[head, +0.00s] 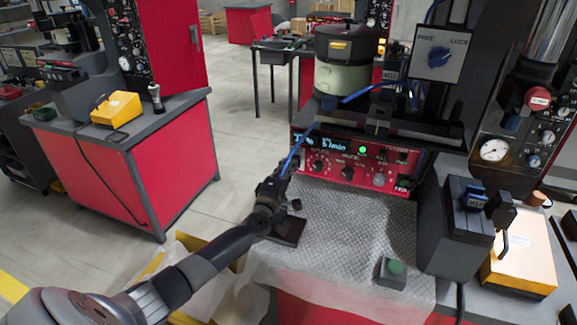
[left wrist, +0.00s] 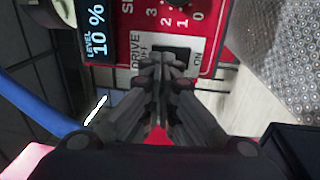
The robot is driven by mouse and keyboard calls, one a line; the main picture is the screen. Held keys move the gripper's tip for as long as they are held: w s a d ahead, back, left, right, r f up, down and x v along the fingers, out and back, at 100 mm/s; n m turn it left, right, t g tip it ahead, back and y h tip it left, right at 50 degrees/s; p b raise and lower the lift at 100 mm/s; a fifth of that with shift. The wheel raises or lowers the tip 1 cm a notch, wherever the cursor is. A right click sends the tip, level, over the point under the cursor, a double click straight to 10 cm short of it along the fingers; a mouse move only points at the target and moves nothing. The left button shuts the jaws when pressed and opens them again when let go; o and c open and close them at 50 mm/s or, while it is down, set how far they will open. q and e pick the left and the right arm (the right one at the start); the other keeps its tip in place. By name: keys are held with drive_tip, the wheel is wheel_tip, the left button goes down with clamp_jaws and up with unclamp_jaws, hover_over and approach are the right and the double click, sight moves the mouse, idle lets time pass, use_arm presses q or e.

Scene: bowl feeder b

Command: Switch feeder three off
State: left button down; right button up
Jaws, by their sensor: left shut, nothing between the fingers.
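The red feeder control panel (head: 347,174) is on the front of the workstation in the head view, with a lit display, knobs and a green light (head: 364,150). My left gripper (head: 281,178) is at the panel's left end. In the left wrist view its shut, empty fingertips (left wrist: 165,58) overlap the switch and partly hide it. I cannot tell whether they touch it. My right gripper is not in view.
The feeder bowl (head: 343,62) stands above the panel. A blue hose (head: 360,94) runs beside my left gripper. A grey textured mat (head: 350,225) lies in front, with a green button box (head: 393,272). A black machine block (head: 452,235) stands to the right.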

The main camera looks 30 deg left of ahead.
use_arm(q)
drive_tip(key=shift+w+a, duration=0.1)
drive_tip(key=shift+w, duration=0.3)
drive_tip(key=shift+w+a+r, duration=0.1)
drive_tip(key=shift+w+r, duration=0.1)
drive_tip(key=shift+r, duration=0.05)
